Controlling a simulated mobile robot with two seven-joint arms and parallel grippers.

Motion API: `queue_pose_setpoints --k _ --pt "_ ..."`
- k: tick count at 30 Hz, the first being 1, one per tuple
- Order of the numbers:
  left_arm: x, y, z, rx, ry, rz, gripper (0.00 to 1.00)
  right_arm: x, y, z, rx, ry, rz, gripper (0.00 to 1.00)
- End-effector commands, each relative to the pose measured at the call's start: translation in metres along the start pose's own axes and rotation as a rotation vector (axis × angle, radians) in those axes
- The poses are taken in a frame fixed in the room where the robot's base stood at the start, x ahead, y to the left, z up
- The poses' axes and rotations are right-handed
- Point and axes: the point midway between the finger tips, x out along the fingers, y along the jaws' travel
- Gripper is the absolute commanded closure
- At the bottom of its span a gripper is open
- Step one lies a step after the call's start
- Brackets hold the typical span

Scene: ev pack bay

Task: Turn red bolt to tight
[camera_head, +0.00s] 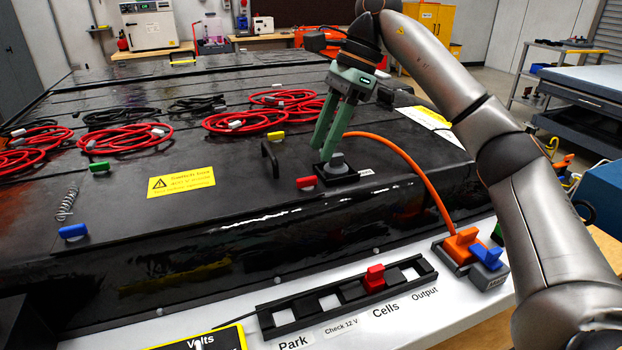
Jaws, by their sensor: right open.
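The red bolt (306,183) shows as a small red bar-shaped head on the black pack lid, near its front edge. It lies just left of a black block with a grey knob (337,163). My right gripper (323,152) points down with two green fingers, open, above and slightly right of the red bolt. Its tips are close to the grey knob; I cannot tell whether they touch it. Nothing shows between the fingers. My left gripper is not in view.
Similar green (99,167), blue (73,232) and yellow (276,136) heads sit on the lid. A black handle (270,160) stands left of the gripper. An orange cable (420,177) curves to the right. Red cable coils (262,120) lie behind. A slotted rail (330,302) runs in front.

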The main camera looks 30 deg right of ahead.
Motion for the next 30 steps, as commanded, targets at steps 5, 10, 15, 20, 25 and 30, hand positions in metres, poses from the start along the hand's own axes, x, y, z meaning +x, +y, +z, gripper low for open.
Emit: queue_pose_setpoints --k 5,10,15,20,25,30 --pt "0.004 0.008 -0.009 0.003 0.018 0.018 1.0 0.034 0.001 -0.001 0.0 0.001 0.001 0.57" --pt "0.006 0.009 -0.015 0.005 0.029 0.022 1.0 0.052 0.0 0.0 0.001 -0.001 -0.001 0.57" --pt "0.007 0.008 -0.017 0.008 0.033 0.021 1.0 0.058 0.0 0.0 0.0 -0.001 -0.001 0.57" --pt "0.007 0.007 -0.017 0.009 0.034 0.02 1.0 0.059 0.0 0.001 0.0 -0.002 -0.001 0.57" --pt "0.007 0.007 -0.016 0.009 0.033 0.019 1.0 0.058 0.0 0.0 0.0 -0.002 -0.002 0.7" --pt "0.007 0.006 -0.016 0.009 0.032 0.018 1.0 0.058 0.0 0.001 0.0 -0.002 -0.002 0.89"
